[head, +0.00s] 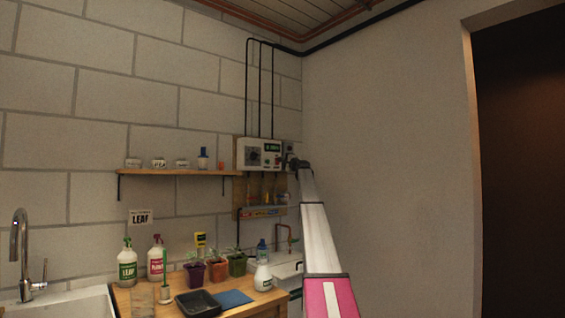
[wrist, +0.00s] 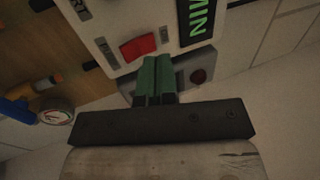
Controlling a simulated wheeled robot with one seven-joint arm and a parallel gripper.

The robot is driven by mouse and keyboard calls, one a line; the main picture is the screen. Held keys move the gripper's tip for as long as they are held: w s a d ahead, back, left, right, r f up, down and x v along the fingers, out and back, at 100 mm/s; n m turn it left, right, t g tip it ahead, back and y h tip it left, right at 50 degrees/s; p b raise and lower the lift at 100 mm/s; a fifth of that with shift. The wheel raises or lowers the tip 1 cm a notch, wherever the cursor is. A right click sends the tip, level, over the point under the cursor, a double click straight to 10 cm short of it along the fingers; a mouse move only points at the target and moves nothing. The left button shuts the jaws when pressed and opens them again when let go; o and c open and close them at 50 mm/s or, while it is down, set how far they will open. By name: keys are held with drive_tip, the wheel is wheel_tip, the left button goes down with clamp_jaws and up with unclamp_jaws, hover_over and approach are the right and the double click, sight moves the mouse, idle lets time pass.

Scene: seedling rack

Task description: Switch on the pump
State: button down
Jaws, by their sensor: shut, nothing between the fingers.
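A white control box (head: 259,153) hangs on a wooden board on the back wall, with a dark dial and a green display. In the head view my gripper (head: 292,161) is at the box's right side, small and partly hidden.
A wooden shelf (head: 180,172) with small jars is left of the box. Below it are potted seedlings (head: 237,264), spray bottles (head: 156,262) and a black tray (head: 198,304). A gauge (wrist: 56,116) shows in the wrist view. The right wall (head: 400,150) is bare.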

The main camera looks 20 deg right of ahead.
drive_tip(key=s+d, duration=0.3)
drive_tip(key=s, duration=0.6)
drive_tip(key=shift+s+d, duration=0.3)
drive_tip(key=shift+s, duration=0.1)
